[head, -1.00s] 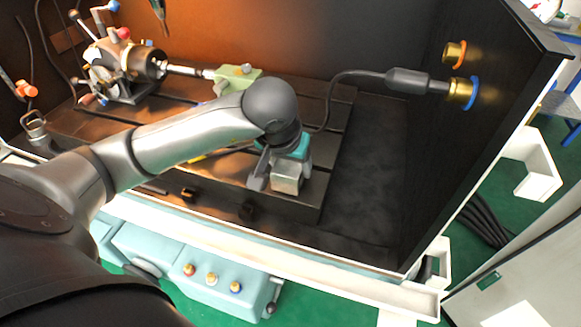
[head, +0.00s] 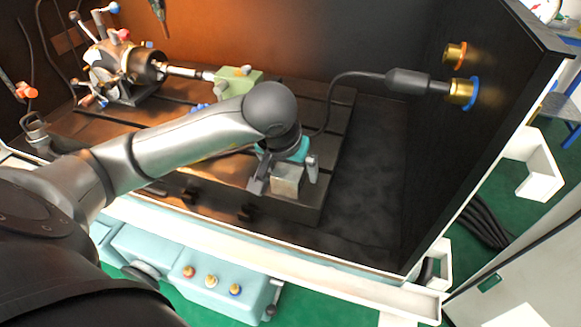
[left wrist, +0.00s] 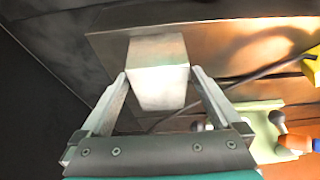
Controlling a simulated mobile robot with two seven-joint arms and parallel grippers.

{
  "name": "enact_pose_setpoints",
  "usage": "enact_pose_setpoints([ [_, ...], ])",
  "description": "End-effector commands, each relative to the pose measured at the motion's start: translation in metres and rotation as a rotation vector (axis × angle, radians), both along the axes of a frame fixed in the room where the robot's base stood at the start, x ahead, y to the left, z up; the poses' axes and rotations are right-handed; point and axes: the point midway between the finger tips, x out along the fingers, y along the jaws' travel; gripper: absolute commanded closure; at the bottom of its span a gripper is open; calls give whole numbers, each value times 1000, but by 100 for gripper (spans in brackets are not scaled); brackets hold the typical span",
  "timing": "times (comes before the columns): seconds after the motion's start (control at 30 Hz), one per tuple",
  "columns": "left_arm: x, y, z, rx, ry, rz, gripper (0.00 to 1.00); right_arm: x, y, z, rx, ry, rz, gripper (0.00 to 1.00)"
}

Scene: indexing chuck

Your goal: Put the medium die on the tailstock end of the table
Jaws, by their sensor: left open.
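A grey metal block (head: 287,181), taken as the medium die, stands on the front right corner of the dark slotted table (head: 318,150), at the tailstock end. It also shows in the left wrist view (left wrist: 158,62). The green tailstock (head: 238,78) is farther back on the table. My right gripper is not in view.
The indexing chuck (head: 125,68) stands at the back left of the table. A black cable (head: 345,78) runs from the right wall's fitting down behind my left gripper. A dark floor area (head: 375,165) right of the table is clear. A yellow thing (left wrist: 313,68) shows at the wrist view's right edge.

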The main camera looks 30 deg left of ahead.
Motion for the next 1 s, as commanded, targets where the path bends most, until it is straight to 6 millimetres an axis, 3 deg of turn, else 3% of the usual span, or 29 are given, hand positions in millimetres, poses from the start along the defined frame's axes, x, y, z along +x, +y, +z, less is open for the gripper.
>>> enact_pose_setpoints([
  [0.17,-3,-1,15,1,-5,-2,1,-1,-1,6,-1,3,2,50],
  [0.6,-37,-9,97,2,-4,-2,1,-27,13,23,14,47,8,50],
  [0.77,-43,-10,111,0,-2,0,1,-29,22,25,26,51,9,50],
  [1.0,-45,-11,113,0,0,1,1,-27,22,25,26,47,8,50],
])
